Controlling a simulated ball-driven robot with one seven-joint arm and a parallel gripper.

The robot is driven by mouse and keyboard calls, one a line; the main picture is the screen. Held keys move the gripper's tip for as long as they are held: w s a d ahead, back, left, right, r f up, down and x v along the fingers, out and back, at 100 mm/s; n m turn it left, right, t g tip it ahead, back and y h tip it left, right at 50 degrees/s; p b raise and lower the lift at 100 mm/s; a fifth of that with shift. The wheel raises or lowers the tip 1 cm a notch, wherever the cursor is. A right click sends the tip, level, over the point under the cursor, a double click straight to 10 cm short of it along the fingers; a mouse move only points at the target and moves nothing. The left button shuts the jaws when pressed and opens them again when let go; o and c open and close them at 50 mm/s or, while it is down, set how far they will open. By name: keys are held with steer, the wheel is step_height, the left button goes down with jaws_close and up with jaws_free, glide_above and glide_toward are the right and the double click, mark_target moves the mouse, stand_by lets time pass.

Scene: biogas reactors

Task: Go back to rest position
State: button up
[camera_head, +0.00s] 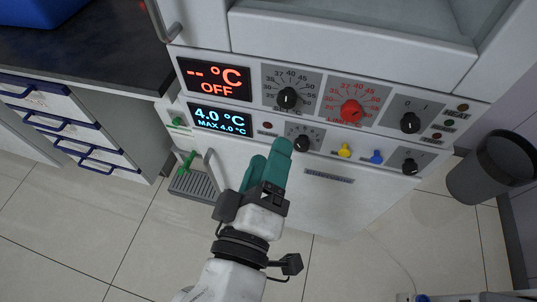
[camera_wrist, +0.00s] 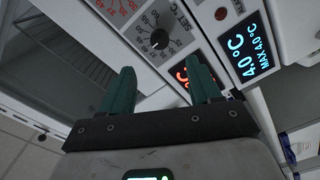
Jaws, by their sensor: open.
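My gripper (camera_head: 266,166) has green fingers and is raised in front of the white reactor cabinet (camera_head: 345,190) in the head view. Its fingertips overlap the lower control row in that picture, near a black knob (camera_head: 302,143); I cannot tell whether they touch the panel. In the wrist view my gripper (camera_wrist: 158,88) shows its two fingers apart with nothing between them. Beyond them are a black knob (camera_wrist: 160,39) and the blue 4.0 °C display (camera_wrist: 252,52), which also shows in the head view (camera_head: 219,119).
A red "OFF" display (camera_head: 215,79), a red knob (camera_head: 351,111) and yellow (camera_head: 345,151) and blue (camera_head: 376,157) knobs line the panel. A dark bin (camera_head: 492,167) stands at right. A drawer unit (camera_head: 75,130) with a dark worktop is at left. The tiled floor (camera_head: 90,225) is clear at left.

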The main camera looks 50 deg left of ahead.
stand_by(0.3)
steer(key=w+d+f+m+g+h, duration=0.1)
steer(key=w+d+f+m+h, duration=0.3)
steer(key=d, duration=0.4)
steer(key=w+d+f+m+g+h, duration=0.1)
steer(key=w+d+f+m+h, duration=0.15)
steer(key=w+d+f, duration=0.35)
steer(key=s+d+f+m+g+h, duration=0.1)
steer(key=d+f+m+g+h, duration=0.15)
steer(key=d+f, duration=0.4)
steer(key=s+d+f+m+g+h, duration=0.1)
steer(key=d+f+m+g, duration=0.15)
steer(key=d, duration=0.65)
steer(key=s+d+f+m+g, duration=0.4)
steer(key=s+d+f, duration=0.1)
steer(key=s+d, duration=0.3)
steer(key=s+d+f+m+g, duration=0.3)
steer(key=s+d+f, duration=0.2)
steer(key=s+d, duration=0.2)
step_height(320, 180, up, 14)
steer(key=p, duration=1.3)
steer(key=shift+s+d+y+p, duration=0.15)
steer(key=shift+s+y+p, duration=0.15)
steer(key=shift+p, duration=0.1)
